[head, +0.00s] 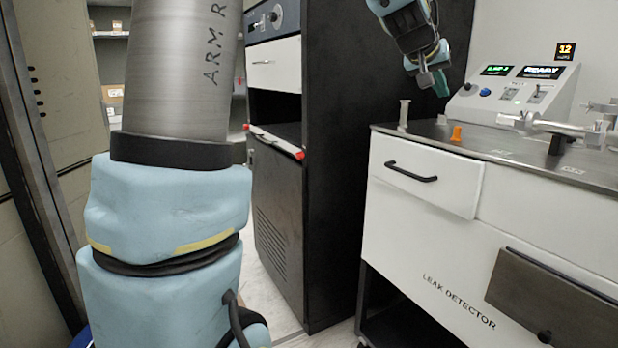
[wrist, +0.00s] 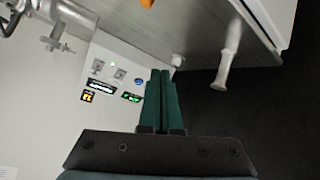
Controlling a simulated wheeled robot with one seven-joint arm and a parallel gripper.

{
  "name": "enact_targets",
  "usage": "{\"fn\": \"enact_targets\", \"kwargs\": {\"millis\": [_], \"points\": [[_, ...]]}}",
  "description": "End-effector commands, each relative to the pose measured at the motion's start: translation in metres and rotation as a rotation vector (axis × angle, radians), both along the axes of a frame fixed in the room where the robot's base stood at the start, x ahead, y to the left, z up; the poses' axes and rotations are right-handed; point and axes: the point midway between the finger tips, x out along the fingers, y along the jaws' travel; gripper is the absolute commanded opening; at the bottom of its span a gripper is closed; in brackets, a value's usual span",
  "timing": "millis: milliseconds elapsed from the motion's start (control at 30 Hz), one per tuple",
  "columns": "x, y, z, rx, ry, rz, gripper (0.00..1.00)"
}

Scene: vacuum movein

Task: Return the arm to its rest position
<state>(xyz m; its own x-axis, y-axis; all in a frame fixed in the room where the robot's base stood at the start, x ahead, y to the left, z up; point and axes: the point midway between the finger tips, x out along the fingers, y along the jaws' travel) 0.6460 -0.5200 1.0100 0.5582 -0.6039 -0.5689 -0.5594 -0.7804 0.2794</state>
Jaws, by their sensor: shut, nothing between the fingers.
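My gripper (head: 433,84) is in the upper right of the head view, above the back left corner of the leak detector cart. It hangs in front of the black cabinet side and is apart from the cart top. In the wrist view its green fingers (wrist: 162,103) lie together, shut, with nothing between them. My arm's large grey and light blue links fill the left of the head view and hide part of the room behind.
The leak detector cart (head: 420,222) has a metal top (head: 485,151) with a grey post (head: 404,114), an orange piece (head: 456,133), metal pipe fittings (head: 560,127) and a control box (head: 515,92). A tall black cabinet (head: 335,170) stands left of it. Floor shows between them.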

Motion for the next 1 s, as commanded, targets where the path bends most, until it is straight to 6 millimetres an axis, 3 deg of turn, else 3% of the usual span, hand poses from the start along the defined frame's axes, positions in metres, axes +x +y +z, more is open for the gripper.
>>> {"fn": "enact_targets", "kwargs": {"millis": [267, 367, 467, 600, 700, 1000], "points": [[0.001, 0.067, -0.067, 0.119, 0.09, 0.078, 0.0], [-0.005, 0.105, -0.102, 0.181, 0.143, 0.119, 0.0], [-0.019, 0.156, -0.145, 0.258, 0.221, 0.173, 0.0], [-0.056, 0.23, -0.204, 0.361, 0.347, 0.247, 0.0], [-0.087, 0.271, -0.235, 0.416, 0.429, 0.29, 0.0], [-0.176, 0.35, -0.293, 0.52, 0.63, 0.371, 0.0]]}}
